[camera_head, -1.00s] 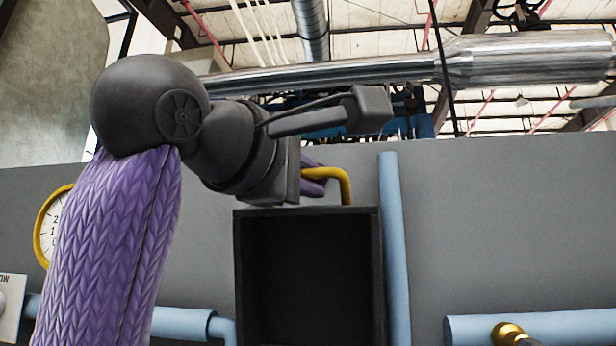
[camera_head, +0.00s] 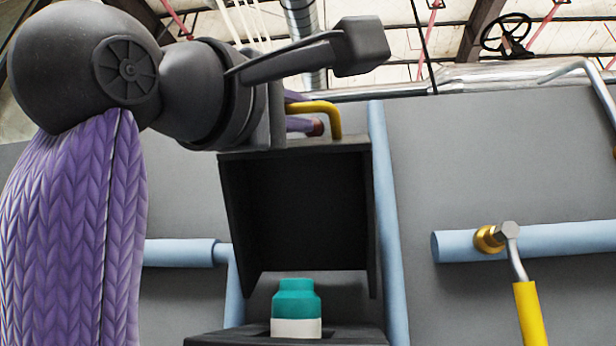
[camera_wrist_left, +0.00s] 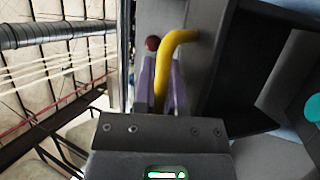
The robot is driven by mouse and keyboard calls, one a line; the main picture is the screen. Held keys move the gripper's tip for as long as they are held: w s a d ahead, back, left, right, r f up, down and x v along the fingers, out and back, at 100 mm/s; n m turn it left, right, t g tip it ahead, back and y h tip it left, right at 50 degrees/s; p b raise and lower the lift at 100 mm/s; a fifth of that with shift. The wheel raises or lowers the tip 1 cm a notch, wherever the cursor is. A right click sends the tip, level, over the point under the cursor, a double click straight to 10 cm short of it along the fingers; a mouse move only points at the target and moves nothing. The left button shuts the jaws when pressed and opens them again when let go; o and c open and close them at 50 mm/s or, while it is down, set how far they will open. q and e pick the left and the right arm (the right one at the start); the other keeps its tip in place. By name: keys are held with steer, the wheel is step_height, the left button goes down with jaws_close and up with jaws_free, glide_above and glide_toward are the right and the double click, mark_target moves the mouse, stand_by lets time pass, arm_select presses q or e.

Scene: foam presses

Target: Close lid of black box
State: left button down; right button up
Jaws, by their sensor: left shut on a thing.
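The black box has its lid (camera_head: 300,205) standing open, with its dark hollow inside facing me. Its base (camera_head: 355,335) shows at the bottom edge, mostly cut off. A yellow bent handle (camera_head: 334,120) is on the lid's top edge. It also shows in the left wrist view (camera_wrist_left: 168,60). My left gripper (camera_head: 312,117) has its purple fingers shut around the handle, partly hidden behind my wrist. In the left wrist view the fingers (camera_wrist_left: 160,85) lie on both sides of the handle. My right gripper is in neither view.
A teal and white bottle (camera_head: 296,308) stands upright at the base, below the lid. A blue pipe (camera_head: 388,220) runs close along the lid's right side. At right, a blue pipe (camera_head: 455,246) carries a yellow-handled valve (camera_head: 530,312). A grey wall is behind.

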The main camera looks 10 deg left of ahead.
arm_select(q)
steer(key=shift+s+f+m+t+h+b, duration=0.4)
steer(key=shift+f+b, duration=0.3)
steer(key=shift+b, duration=0.25)
steer(key=shift+s+f+m+t+h+b, duration=0.3)
steer(key=shift+s+f+h+b, duration=0.15)
steer(key=shift+f+b, duration=0.35)
steer(key=shift+r, duration=0.2)
steer(key=c, duration=1)
jaws_free()
steer(key=shift+d, duration=0.1)
steer(key=shift+o, duration=0.2)
steer(key=shift+s+f, duration=0.1)
steer(key=b+v, duration=0.5)
steer(key=v, duration=0.4)
steer(key=shift+s+a+b, duration=0.25)
steer(key=shift+s+b, duration=0.05)
steer(key=shift+b, duration=0.1)
steer(key=shift+f, duration=0.1)
